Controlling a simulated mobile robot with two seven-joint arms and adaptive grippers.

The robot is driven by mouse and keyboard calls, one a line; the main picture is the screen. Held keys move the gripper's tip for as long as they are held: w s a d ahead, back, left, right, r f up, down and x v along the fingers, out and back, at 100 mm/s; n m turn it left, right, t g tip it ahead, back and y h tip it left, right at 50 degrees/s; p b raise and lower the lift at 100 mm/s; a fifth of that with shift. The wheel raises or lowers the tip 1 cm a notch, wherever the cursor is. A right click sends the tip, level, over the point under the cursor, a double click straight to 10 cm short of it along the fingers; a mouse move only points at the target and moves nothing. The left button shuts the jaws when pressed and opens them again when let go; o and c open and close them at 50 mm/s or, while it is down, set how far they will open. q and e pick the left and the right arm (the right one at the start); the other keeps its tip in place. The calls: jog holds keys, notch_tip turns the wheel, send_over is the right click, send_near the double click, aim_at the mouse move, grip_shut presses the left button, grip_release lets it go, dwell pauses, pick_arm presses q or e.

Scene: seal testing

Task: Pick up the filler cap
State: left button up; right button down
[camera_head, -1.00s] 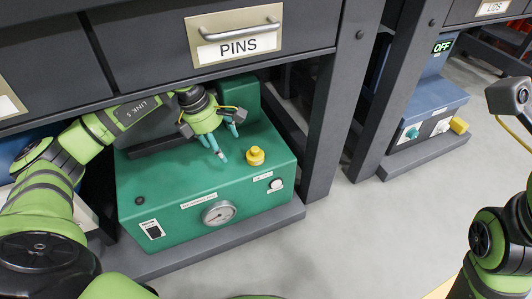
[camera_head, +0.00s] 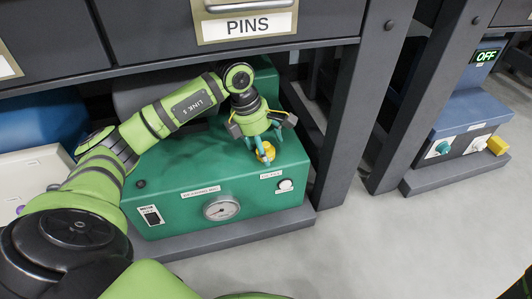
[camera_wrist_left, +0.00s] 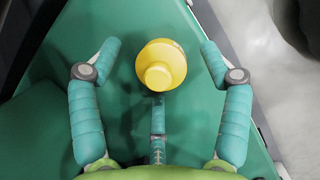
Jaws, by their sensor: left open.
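The filler cap is a yellow round knob (camera_head: 266,153) on top of the green tester box (camera_head: 185,210), near its right side. It also shows in the left wrist view (camera_wrist_left: 160,65), with a smaller raised top. My left gripper (camera_head: 265,150) points down over the cap with teal fingers spread. In the left wrist view the left gripper (camera_wrist_left: 158,52) has a finger apart from the cap on either side and a third just below it in the picture. Nothing is held. My right gripper is not in view.
The box has a gauge (camera_head: 221,208), a switch (camera_head: 151,215) and a white button (camera_head: 285,185). The drawer marked PINS (camera_head: 247,25) overhangs it. A dark post (camera_head: 338,115) stands close on the right. A blue unit reading OFF (camera_head: 462,125) stands farther right.

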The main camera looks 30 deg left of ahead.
pick_arm(q)
jog(key=c, duration=1)
jog(key=shift+o, duration=0.2)
jog(key=shift+r, duration=0.1)
